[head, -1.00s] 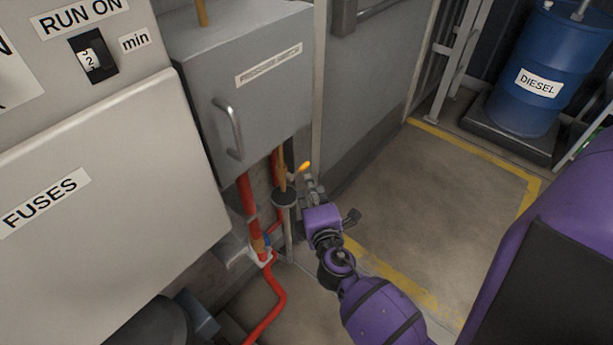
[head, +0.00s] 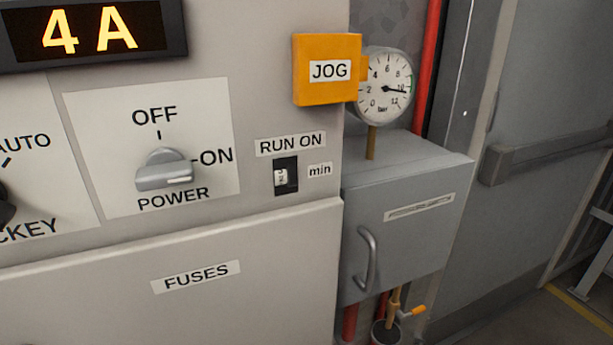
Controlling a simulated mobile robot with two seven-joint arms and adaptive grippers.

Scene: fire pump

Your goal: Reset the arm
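Neither of my grippers nor my arms show in the head view now. The view holds a grey control panel with a POWER knob (head: 165,172), whose grey handle points right toward ON. A RUN ON thumbwheel (head: 285,175) sits to its right. An orange JOG box (head: 327,70) is at the panel's upper right edge, beside a round pressure gauge (head: 384,88) with its needle near 10. Below the gauge is a closed grey box (head: 405,220) with a bar handle (head: 367,258).
A display (head: 90,32) reads 4 A. A FUSES cover (head: 130,300) fills the lower left. Red pipes and a small orange-handled valve (head: 412,311) are below the grey box. A grey door with a push bar (head: 545,150) stands at the right.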

